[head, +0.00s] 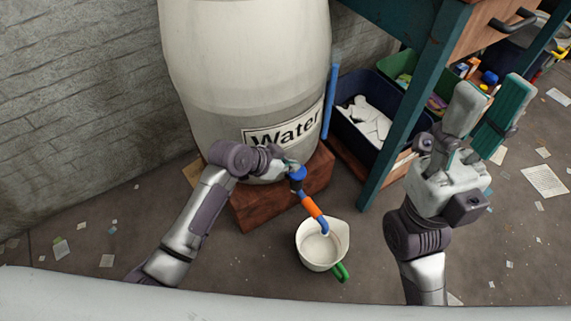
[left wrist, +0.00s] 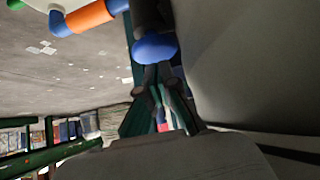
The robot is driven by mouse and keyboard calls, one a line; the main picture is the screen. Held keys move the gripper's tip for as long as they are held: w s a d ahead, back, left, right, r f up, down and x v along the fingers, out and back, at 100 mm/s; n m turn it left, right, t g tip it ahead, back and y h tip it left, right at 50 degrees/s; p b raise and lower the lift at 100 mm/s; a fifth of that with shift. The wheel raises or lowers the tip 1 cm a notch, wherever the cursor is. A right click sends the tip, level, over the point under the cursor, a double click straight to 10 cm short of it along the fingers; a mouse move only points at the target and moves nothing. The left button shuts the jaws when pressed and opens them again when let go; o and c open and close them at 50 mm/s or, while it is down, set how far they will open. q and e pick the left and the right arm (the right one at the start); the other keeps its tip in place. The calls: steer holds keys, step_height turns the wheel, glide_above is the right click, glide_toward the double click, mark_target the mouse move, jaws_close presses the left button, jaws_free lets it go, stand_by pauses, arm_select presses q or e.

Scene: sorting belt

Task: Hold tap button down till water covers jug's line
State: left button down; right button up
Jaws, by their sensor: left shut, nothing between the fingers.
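A white barrel (head: 245,60) labelled "Water" has a tap with a blue button (head: 297,174) and an orange pipe section (head: 311,207) ending in a blue spout. The spout end is over a white jug (head: 309,259) with a green handle. The jug's line and any water in it cannot be made out. My left gripper (head: 287,164) is shut and empty, right by the tap's blue top; contact cannot be told. In the left wrist view the blue button (left wrist: 155,47) is close to the fingers. My right gripper (head: 494,94) is raised, open and empty at the right.
The barrel stands on a red-brown block (head: 255,208). A teal-legged bench (head: 405,120) stands at right, with a dark blue bin (head: 345,122) of white scraps beneath it. Paper scraps litter the floor. The floor around the jug is mostly clear.

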mark_target(290, 174)
arm_select(q)
steer(key=shift+f, duration=0.6)
steer(key=shift+f+p, duration=0.3)
steer(key=shift+f, duration=0.55)
steer(key=shift+s+f, duration=0.1)
